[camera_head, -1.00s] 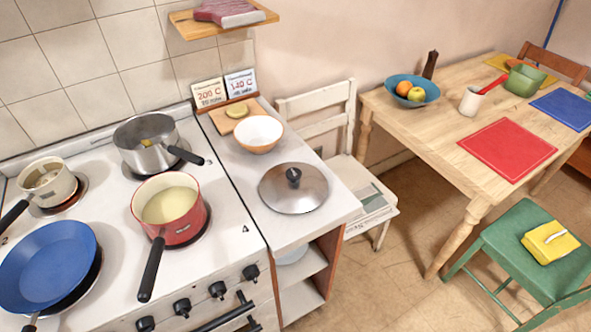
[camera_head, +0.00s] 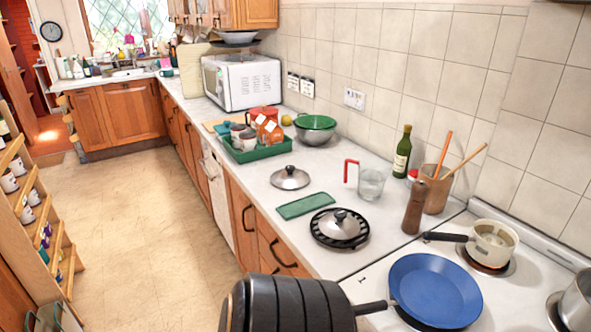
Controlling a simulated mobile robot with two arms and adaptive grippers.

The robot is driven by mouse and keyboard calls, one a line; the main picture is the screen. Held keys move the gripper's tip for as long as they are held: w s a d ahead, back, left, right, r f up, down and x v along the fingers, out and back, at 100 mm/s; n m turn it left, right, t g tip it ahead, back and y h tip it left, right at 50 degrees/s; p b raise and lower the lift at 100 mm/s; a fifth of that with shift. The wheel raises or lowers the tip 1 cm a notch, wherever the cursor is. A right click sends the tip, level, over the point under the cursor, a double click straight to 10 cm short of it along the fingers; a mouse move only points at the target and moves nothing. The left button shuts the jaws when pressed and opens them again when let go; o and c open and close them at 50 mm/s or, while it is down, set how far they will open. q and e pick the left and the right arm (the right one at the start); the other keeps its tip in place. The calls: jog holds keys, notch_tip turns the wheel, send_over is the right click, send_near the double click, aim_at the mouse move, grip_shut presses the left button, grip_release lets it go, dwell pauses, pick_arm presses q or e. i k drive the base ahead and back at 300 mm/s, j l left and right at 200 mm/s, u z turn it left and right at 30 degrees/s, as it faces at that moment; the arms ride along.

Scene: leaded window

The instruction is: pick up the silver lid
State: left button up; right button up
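Two silver lids with dark knobs show on the counter left of the stove. One silver lid (camera_head: 291,178) lies on the bare worktop behind a green mat. The other silver lid (camera_head: 341,224) rests on a round black trivet (camera_head: 318,236) nearer the stove. Neither is held. The large silver lid seen earlier on the counter right of the stove is out of view now. Neither gripper's fingers show, so I cannot see how they stand to the lids.
A green mat (camera_head: 305,206), a glass jug (camera_head: 371,184), a pepper mill (camera_head: 415,207) and a utensil pot (camera_head: 436,190) stand near the lids. A blue pan (camera_head: 435,290) sits on the stove. A green tray (camera_head: 258,152) holds cups. Open floor (camera_head: 150,220) lies left of the counter.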

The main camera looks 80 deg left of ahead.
aim_at(289, 179)
jog(key=u, duration=2.7)
jog(key=k+j+z, duration=0.1)
jog(key=z, duration=1.8)
jog(key=u, duration=1.85)
jog(key=i+j+z, duration=0.1)
jog(key=z, duration=0.35)
jog(key=i+j+z, duration=0.1)
jog(key=j+z, duration=0.15)
jog(key=z, duration=0.2)
jog(key=j+z, duration=0.2)
jog(key=z, duration=0.2)
